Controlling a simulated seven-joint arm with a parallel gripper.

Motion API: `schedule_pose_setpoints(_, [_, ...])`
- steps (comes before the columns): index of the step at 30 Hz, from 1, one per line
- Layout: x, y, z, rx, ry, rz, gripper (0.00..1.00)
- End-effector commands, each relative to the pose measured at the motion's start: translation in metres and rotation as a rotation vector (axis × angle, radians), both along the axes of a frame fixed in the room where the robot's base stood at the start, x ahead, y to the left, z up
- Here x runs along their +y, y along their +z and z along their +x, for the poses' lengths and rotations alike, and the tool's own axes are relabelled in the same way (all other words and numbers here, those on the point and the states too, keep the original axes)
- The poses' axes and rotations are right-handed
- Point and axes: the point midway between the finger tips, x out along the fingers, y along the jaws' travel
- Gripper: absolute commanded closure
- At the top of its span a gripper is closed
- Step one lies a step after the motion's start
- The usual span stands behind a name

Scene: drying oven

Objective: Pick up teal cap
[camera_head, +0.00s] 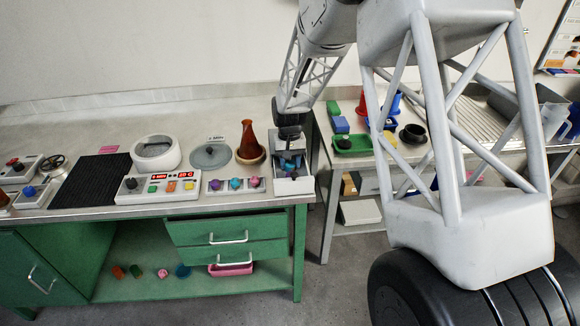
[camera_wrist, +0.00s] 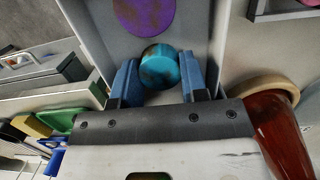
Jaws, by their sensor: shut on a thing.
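The teal cap (camera_wrist: 165,67) is a small round disc with brownish smudges. In the wrist view it sits between the blue fingers of my gripper (camera_wrist: 160,82), which is shut on it. A purple disc (camera_wrist: 145,14) lies just beyond it, cut off by the frame edge. In the head view my gripper (camera_head: 290,163) points down into a small white open box (camera_head: 295,187) at the right end of the green bench.
Left of the box are a rack of coloured caps (camera_head: 234,185), a brown flask (camera_head: 249,142), a grey round plate (camera_head: 211,155) and a control panel (camera_head: 158,188). A green tray (camera_head: 352,145) stands on the side table to the right. The box walls rise close around my gripper.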

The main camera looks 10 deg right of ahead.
Motion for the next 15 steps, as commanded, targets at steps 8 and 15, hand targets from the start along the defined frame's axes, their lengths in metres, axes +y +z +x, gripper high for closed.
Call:
schedule_pose_setpoints(8, [0.000,0.000,0.000,0.000,0.000,0.000,0.82])
schedule_pose_setpoints(15, [0.000,0.010,0.001,-0.003,0.000,0.000,0.82])
